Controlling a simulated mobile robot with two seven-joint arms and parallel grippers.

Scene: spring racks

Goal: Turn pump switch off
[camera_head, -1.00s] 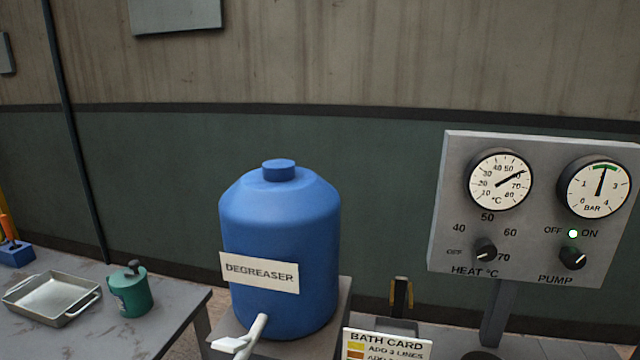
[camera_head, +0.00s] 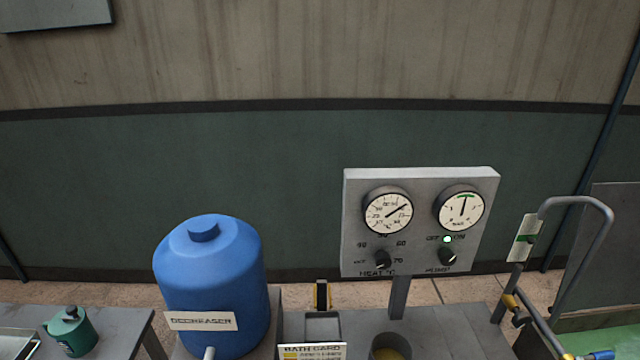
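The pump switch (camera_head: 447,257) is a black rotary knob at the lower right of the grey control panel (camera_head: 352,215). OFF is marked to its upper left and ON to its upper right. The knob's exact pointing is too small to tell. A lit white-green lamp (camera_head: 446,239) sits just above it. The pump pressure gauge (camera_head: 461,210) is above the lamp, its needle near straight up by a green band. The heat knob (camera_head: 383,260) and temperature gauge (camera_head: 388,210) are to the left. Neither of my grippers shows in the head view.
A blue degreaser drum (camera_head: 210,280) stands left of the panel. A bath card (camera_head: 312,351) and a round container (camera_head: 390,346) are in front of and below it. A metal pipe loop (camera_head: 575,200) rises at the right. A green can (camera_head: 70,331) stands on the left table.

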